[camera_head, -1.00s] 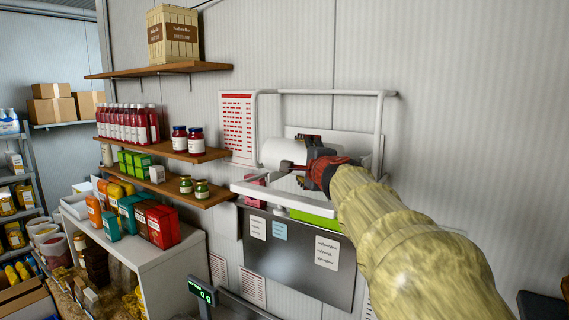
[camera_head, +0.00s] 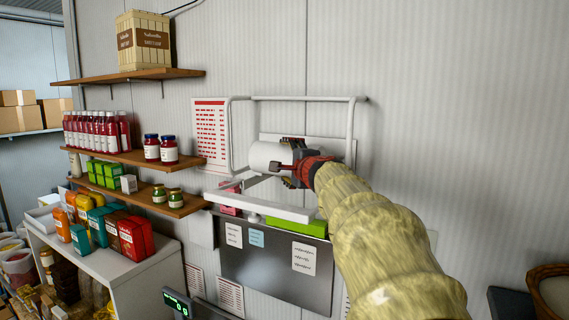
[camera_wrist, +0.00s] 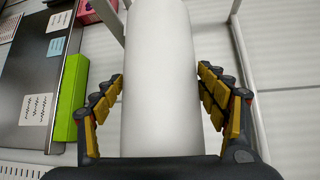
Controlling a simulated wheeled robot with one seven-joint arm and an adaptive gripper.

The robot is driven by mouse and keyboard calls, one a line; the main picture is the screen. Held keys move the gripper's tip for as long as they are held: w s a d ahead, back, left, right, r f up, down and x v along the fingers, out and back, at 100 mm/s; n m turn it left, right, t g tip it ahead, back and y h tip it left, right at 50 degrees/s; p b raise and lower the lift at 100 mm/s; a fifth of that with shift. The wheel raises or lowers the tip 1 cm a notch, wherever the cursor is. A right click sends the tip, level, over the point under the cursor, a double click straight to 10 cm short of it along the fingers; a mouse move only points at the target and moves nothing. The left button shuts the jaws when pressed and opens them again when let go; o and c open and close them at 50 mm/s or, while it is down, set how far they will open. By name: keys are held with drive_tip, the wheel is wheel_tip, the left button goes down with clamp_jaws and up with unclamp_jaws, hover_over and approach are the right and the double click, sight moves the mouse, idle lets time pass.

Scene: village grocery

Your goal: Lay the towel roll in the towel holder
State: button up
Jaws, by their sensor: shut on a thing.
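The towel roll (camera_head: 264,158) is a plain white cylinder. My gripper (camera_head: 291,163) is shut on it, and the roll's free end reaches out to the left in the head view. In the wrist view the roll (camera_wrist: 158,80) runs upward between the yellow-padded fingers. A white fixture on the wall, with a tubular frame and a front bar (camera_head: 262,206), seems to be the towel holder. The roll is in front of its back plate and appears above the bar. I cannot tell whether they touch. My gripper and arm hide the fixture's right part.
A dark panel with notes (camera_head: 275,262) hangs below the fixture, with a green box (camera_head: 297,226) at its top. A red-printed sheet (camera_head: 211,134) is left of the frame. Wooden shelves with jars (camera_head: 160,150) and bottles stand further left. The wall at right is clear.

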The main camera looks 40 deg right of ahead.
drive_tip(key=shift+w+d+f+p, duration=0.15)
drive_tip(key=shift+w+d, duration=0.15)
drive_tip(key=shift+d, duration=0.75)
drive_tip(key=shift+w+d+r+p, duration=0.15)
drive_tip(key=shift+w+d, duration=0.15)
drive_tip(key=shift+d, duration=0.75)
drive_tip(key=shift+w+d+f+p, duration=0.15)
drive_tip(key=shift+w+d, duration=0.15)
drive_tip(key=shift+d, duration=0.75)
drive_tip(key=shift+d+f+b, duration=0.1)
drive_tip(key=shift+f+b, duration=1.25)
drive_tip(key=shift+b, duration=0.1)
drive_tip(key=o, duration=1.2)
drive_tip(key=shift+c, duration=0.2)
drive_tip(key=shift+f, duration=0.1)
drive_tip(key=shift+v, duration=3.8)
